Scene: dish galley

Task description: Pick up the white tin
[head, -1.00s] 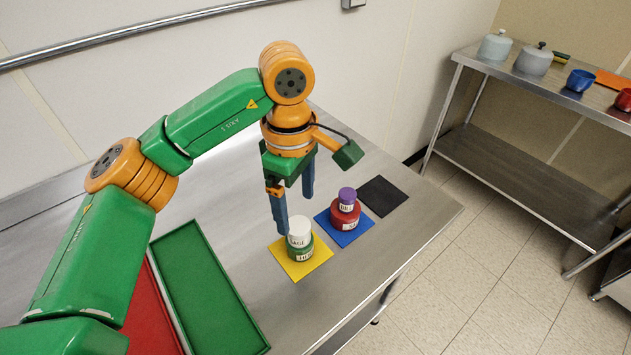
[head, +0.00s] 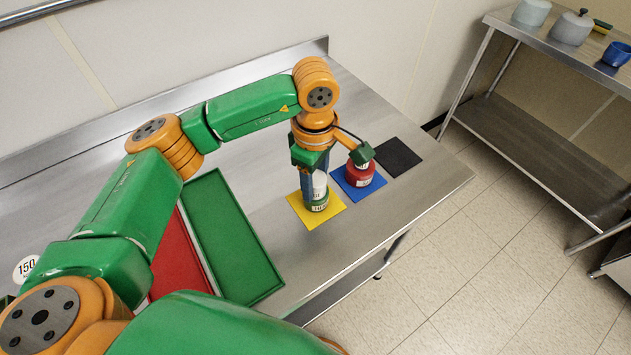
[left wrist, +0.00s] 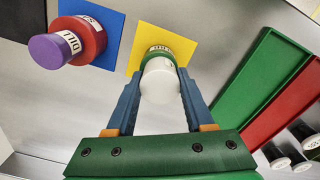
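The white tin (head: 319,182) stands upright on top of a green tin (head: 320,204), which is on a yellow mat (head: 334,215). In the left wrist view the white tin (left wrist: 159,84) is between the two blue fingers of my left gripper (left wrist: 160,84), one finger close along each side. I cannot tell whether the fingers press on it or leave a thin gap. In the head view my left gripper (head: 316,180) points down over the stack and partly hides the white tin. My right gripper is not in view.
A red tin (head: 361,176) stands on a blue mat (head: 377,184) just right of the stack; its purple top tin (left wrist: 47,49) shows in the left wrist view. A black mat (head: 398,156) is empty. Green (head: 232,240) and red (head: 178,265) trays lie left. Bare counter lies between.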

